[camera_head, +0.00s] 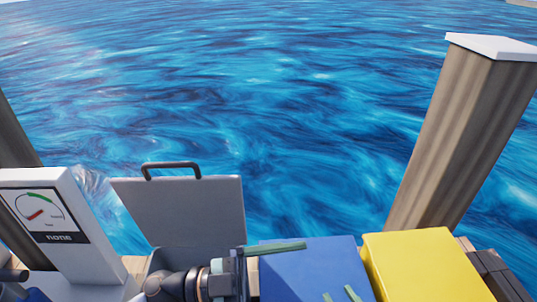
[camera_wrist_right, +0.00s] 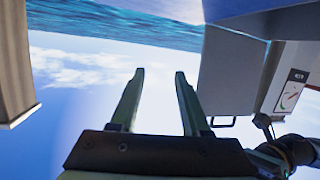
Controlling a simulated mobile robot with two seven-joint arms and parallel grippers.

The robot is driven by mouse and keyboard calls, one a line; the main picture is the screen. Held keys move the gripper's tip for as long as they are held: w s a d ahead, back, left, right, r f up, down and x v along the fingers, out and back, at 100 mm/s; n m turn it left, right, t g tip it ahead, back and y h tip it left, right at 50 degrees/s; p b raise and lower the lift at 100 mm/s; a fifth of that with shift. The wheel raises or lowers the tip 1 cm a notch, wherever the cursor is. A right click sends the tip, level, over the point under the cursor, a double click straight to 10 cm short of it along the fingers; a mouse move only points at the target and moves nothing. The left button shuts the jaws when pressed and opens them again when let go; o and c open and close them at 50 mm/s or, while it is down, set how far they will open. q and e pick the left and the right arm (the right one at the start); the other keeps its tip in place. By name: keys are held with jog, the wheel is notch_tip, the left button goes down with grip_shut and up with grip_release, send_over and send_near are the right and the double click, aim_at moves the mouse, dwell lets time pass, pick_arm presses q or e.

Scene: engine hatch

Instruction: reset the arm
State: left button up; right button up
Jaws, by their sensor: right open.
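My right gripper (camera_head: 339,294) shows only as two short green fingertips, apart, at the bottom edge of the head view in front of the blue box. In the right wrist view the same gripper (camera_wrist_right: 160,75) has two parallel fingers spread wide with nothing between them. My left gripper (camera_head: 275,248) reaches in from the left at the bottom middle of the head view. One green finger points right, across the front of the blue box's top left. Its other finger is hidden, so its opening cannot be judged.
A grey hatch lid (camera_head: 190,208) with a dark handle stands raised behind my left wrist. A white gauge panel (camera_head: 70,225) stands left. A blue box (camera_head: 310,262) and yellow box (camera_head: 425,262) are right. A wooden post (camera_head: 455,130) rises behind; water lies beyond.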

pick_arm(q)
jog(key=w+a+f+n+t+y, duration=0.2)
jog(key=w+a+n+t+y, duration=0.3)
jog(key=n+t, duration=0.35)
jog(key=w+a+f+n+t+y, duration=0.15)
jog(key=a+n+t+y, duration=0.25)
jog(key=a+n+t, duration=0.4)
jog(key=s+a+f+n+g+y, duration=0.1)
jog(key=s+a+f+g+y, duration=0.1)
jog(key=a+f+y, duration=0.3)
jog(key=s+f+n+g+y, duration=0.1)
jog(key=s+f+y, duration=0.1)
jog(key=f, duration=0.6)
jog(key=s+a+r+n+g+y+p, duration=0.2)
jog(key=s+r+g+p, duration=0.2)
jog(key=p, duration=1.7)
jog(key=s+g, duration=0.1)
jog(key=s, duration=0.2)
jog(key=shift+r, duration=0.4)
pick_arm(e)
jog(key=s+d+r+m+g+h, duration=0.1)
jog(key=s+r+g, duration=0.3)
jog(key=s, duration=0.4)
jog(key=shift+d+m+g+h, duration=0.4)
jog(key=shift+d+g+h, duration=0.1)
jog(key=shift+d+g, duration=0.1)
